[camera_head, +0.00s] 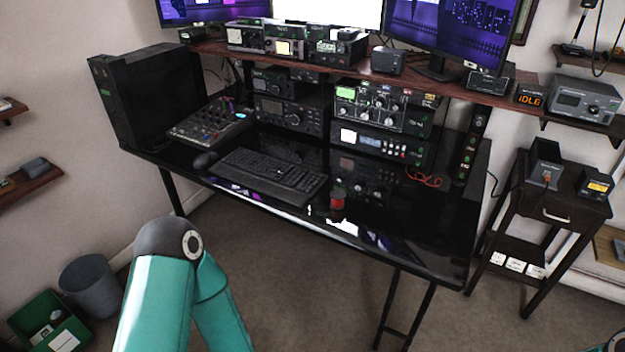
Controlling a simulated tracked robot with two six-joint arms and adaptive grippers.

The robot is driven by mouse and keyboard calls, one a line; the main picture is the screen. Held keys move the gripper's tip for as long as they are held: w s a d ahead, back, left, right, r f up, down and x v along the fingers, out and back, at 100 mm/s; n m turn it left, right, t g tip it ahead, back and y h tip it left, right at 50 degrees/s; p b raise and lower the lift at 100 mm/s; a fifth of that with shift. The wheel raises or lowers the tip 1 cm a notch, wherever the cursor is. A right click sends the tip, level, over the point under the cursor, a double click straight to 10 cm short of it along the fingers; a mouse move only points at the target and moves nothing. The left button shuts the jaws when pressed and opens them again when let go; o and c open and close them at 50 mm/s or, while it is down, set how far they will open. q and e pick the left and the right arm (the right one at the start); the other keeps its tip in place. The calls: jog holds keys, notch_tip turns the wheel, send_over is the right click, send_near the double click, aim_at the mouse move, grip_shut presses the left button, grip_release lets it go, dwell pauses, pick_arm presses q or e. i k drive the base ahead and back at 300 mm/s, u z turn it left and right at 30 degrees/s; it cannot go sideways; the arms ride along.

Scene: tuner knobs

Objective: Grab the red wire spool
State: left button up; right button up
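The red wire spool (337,203) stands on the glossy black desk (410,236), near its front edge and to the right of the keyboard. It looks small and upright, with a dark top and a red middle. A teal link of my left arm rises at the bottom left, below the desk and apart from the spool. My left gripper is not in view. Only a small dark and teal piece of my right arm shows at the bottom right corner, and my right gripper is not in view.
A keyboard (272,176) and a mouse (205,160) lie left of the spool. Radio units (380,148) stand behind it, with a loose red wire (424,178) to its right. The front right of the desk is clear. A side table (556,214) stands at the right.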

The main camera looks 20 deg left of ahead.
aim_at(337, 197)
jog(key=u, duration=0.25)
jog(key=i, duration=1.05)
jog(key=u, duration=0.35)
jog(key=k, duration=0.85)
jog(key=u, duration=0.2)
jog(key=i, duration=0.9)
jog(key=z, duration=0.05)
